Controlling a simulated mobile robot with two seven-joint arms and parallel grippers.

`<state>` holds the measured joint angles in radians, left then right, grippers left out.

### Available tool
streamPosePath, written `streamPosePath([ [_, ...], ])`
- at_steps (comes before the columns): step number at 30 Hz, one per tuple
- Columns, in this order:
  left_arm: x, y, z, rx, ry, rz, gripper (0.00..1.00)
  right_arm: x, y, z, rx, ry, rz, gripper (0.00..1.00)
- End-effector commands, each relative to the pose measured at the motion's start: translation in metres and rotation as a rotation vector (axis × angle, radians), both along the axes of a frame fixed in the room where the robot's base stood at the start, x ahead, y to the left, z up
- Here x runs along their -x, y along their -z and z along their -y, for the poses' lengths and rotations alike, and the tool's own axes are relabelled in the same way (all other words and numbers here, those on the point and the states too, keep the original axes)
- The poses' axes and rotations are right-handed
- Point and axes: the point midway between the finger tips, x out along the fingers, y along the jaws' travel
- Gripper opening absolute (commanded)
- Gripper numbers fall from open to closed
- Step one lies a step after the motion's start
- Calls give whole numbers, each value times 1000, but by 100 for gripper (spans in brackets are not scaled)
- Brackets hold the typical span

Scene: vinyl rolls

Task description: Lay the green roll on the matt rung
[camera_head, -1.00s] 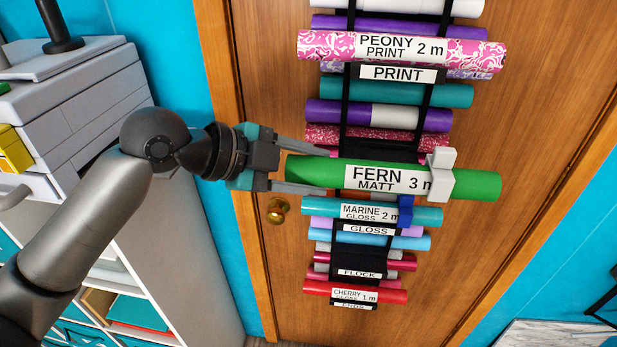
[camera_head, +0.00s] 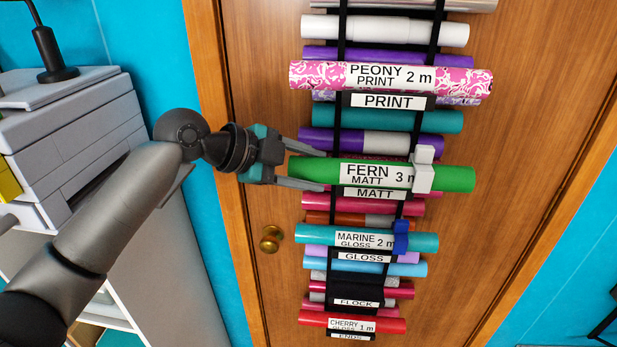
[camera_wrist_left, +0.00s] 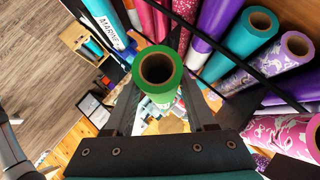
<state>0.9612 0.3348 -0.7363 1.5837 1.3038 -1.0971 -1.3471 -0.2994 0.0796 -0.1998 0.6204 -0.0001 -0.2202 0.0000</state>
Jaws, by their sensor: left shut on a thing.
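The green roll (camera_head: 453,179), labelled FERN MATT 3 m, lies roughly level in front of the hanging rack, with a pale clip (camera_head: 423,170) near its right end. My left gripper (camera_head: 310,171) is shut on its left end. In the left wrist view the green roll (camera_wrist_left: 158,68) shows end-on between the fingers. The MATT label (camera_head: 375,193) of the rack shows just below the roll. The roll covers much of that rung, and I cannot tell whether it touches it. My right gripper is not in view.
The rack hangs on a wooden door (camera_head: 265,60) with a brass knob (camera_head: 271,238). The peony roll (camera_head: 305,75) and a teal roll (camera_head: 445,121) are above; the marine roll (camera_head: 425,243) is below. A grey cabinet (camera_head: 70,130) stands at left.

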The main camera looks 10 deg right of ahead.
Motion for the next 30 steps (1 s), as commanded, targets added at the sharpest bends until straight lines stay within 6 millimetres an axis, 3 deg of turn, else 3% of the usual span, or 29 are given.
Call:
streamPosePath([
  [17, -45, -1, 13, 3, 0, 1, 0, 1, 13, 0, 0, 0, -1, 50],
  [30, -44, 17, 12, 3, 0, 1, 0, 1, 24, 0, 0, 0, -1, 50],
])
